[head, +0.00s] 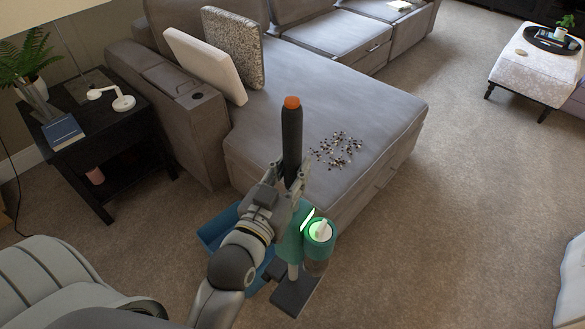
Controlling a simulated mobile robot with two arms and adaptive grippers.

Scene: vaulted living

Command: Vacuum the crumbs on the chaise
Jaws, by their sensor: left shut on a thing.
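The crumbs (338,149) are a scattered patch of dark and pale bits on the grey chaise seat (385,108). The gripper hides part of the vacuum. My right gripper is not in view.
A blue bin (215,226) and a dark flat base (297,292) are below my left arm, partly hidden. A black side table (75,135) with a lamp, book and plant stands left. Cushions (205,65) lean on the sofa. Carpet (470,200) at right is clear.

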